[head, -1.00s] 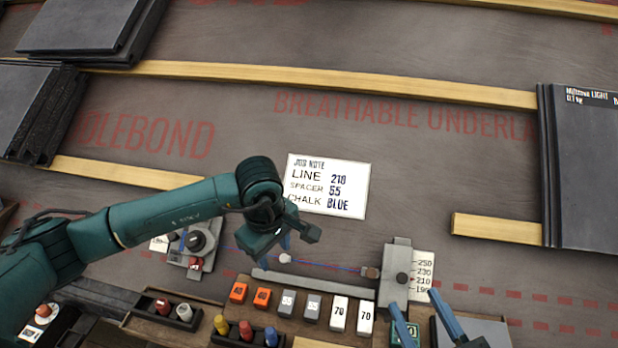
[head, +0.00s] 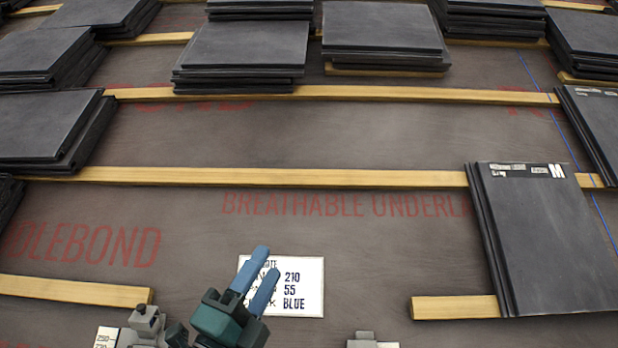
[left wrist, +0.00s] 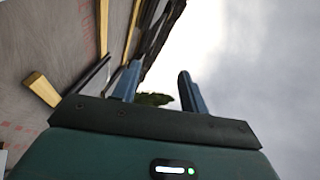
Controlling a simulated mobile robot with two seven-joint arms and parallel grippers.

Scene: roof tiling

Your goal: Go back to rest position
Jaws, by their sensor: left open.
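My left gripper (head: 266,262) is low in the head view, in front of the white job note card (head: 308,290). Its two blue fingers point up and hide part of the writing; "210", "55" and "BLUE" can be read. In the left wrist view the left gripper (left wrist: 158,82) has its fingers apart with nothing between them. Pale sky shows behind it. My right gripper is not in view.
Dark slate stacks (head: 250,52) lie along wooden battens (head: 300,177) on the grey underlay. A slate stack marked M (head: 540,230) lies at right. A grey device (head: 148,322) with a scale shows at the bottom edge. The middle underlay is clear.

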